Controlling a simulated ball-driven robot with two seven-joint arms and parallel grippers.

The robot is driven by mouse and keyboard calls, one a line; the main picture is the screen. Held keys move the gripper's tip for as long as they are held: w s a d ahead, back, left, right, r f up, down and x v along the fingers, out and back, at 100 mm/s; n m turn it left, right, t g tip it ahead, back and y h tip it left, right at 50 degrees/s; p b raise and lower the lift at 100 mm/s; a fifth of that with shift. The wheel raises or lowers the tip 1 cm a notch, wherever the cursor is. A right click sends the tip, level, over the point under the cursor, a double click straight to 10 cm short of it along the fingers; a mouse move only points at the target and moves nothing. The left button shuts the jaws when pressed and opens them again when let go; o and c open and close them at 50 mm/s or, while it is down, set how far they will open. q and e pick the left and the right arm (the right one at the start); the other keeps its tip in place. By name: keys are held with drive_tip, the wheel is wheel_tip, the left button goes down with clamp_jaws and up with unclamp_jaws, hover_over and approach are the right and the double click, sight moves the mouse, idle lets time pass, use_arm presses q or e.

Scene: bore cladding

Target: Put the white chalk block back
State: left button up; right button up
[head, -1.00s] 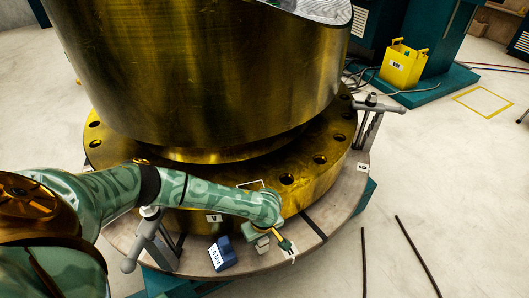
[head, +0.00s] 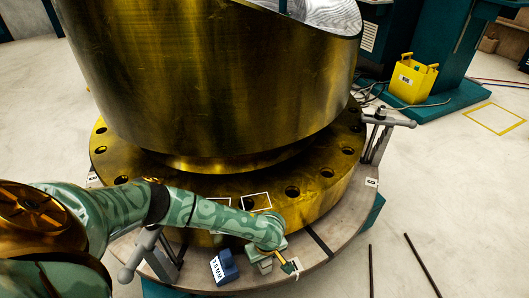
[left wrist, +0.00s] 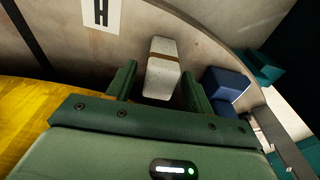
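The white chalk block (left wrist: 162,68), pale with a brown band, stands out clearly in the left wrist view. It lies on the grey rim of the round table, between and just beyond the fingers of my left gripper (left wrist: 158,84). The fingers are open, with a visible gap on each side of the block; I cannot tell whether either touches it. In the head view my left gripper (head: 266,258) is over the front rim, and the block is mostly hidden beneath it. A white outlined rectangle (head: 257,201) is on the brass flange behind. My right gripper is not in view.
A blue block (head: 223,266) with a white label sits close left of the gripper. A large brass cylinder (head: 215,80) rises from the flange. Grey clamps (head: 150,253) stand on the table rim (head: 340,222). A yellow bin (head: 412,82) is at the back right.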

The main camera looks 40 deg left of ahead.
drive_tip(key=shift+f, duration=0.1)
use_arm(q)
drive_tip(key=shift+f+b, duration=0.15)
drive_tip(key=shift+b, duration=0.7)
wheel_tip(320, 180, up, 3)
drive_tip(key=p, duration=0.2)
drive_tip(key=shift+w+d+p, duration=0.15)
drive_tip(key=shift+p, duration=0.15)
drive_tip(key=r+p, duration=0.3)
drive_tip(key=r, duration=0.1)
drive_tip(key=shift+d+p, duration=0.35)
drive_tip(key=shift+d, duration=0.05)
wheel_tip(320, 180, up, 10)
drive_tip(key=d+p, duration=0.1)
drive_tip(key=p, duration=0.5)
drive_tip(key=shift+s+f+p, duration=0.2)
drive_tip(key=shift+s+p, duration=0.2)
drive_tip(key=shift+s, duration=0.05)
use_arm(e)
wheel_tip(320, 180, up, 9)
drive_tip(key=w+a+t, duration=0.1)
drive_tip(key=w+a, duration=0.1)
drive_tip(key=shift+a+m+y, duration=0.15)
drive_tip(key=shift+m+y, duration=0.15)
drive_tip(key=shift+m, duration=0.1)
use_arm(q)
drive_tip(key=shift+d+f, duration=0.1)
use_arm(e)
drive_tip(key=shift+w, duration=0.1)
